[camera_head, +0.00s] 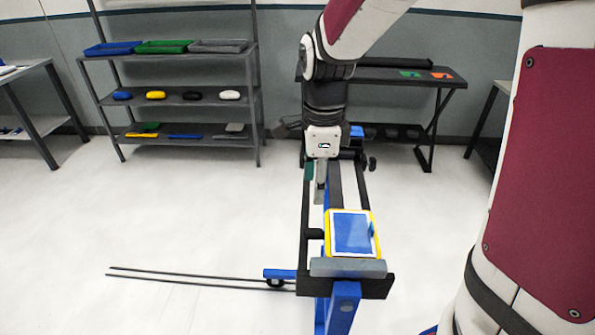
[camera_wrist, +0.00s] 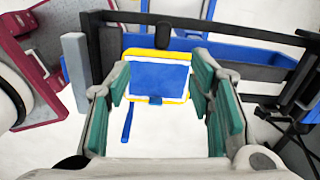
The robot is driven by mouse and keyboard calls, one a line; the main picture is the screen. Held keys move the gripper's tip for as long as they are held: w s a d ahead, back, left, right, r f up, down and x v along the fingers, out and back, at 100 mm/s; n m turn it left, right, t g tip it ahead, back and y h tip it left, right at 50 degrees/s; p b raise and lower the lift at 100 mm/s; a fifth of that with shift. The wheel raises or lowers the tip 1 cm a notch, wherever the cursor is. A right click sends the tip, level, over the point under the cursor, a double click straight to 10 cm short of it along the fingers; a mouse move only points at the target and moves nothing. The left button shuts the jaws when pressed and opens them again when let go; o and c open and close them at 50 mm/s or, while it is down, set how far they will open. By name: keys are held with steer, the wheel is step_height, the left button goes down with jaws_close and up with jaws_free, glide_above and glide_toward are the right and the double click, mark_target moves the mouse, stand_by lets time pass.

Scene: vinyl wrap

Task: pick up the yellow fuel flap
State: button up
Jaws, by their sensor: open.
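The yellow fuel flap (camera_head: 376,236) sits on the near end of a dark stand in the head view. Its yellow rim surrounds a white-edged blue panel. In the wrist view the flap (camera_wrist: 131,53) shows between my fingers, with a small dark blue piece at its lower edge. My gripper (camera_head: 315,180) is open and empty, farther back along the stand than the flap and apart from it. Its teal finger pads stand on both sides in the wrist view (camera_wrist: 160,88). Part of the far finger is hidden in the head view.
The dark stand (camera_head: 376,284) has a grey block (camera_head: 348,268) at its near end and a blue post below. A grey shelf (camera_head: 190,98) with coloured trays and small items stands at the back left. A dark table (camera_head: 385,75) stands behind my arm. Floor left is mostly clear.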

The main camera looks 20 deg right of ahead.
mark_target(314, 231)
steer(key=shift+m, duration=0.5)
steer(key=f, duration=0.5)
steer(key=f+b, duration=0.1)
steer(key=f, duration=0.9)
steer(key=shift+w+d+f, duration=0.1)
steer(key=shift+w+d, duration=0.1)
steer(key=shift+w, duration=0.15)
steer(key=shift+c, duration=0.3)
jaws_close()
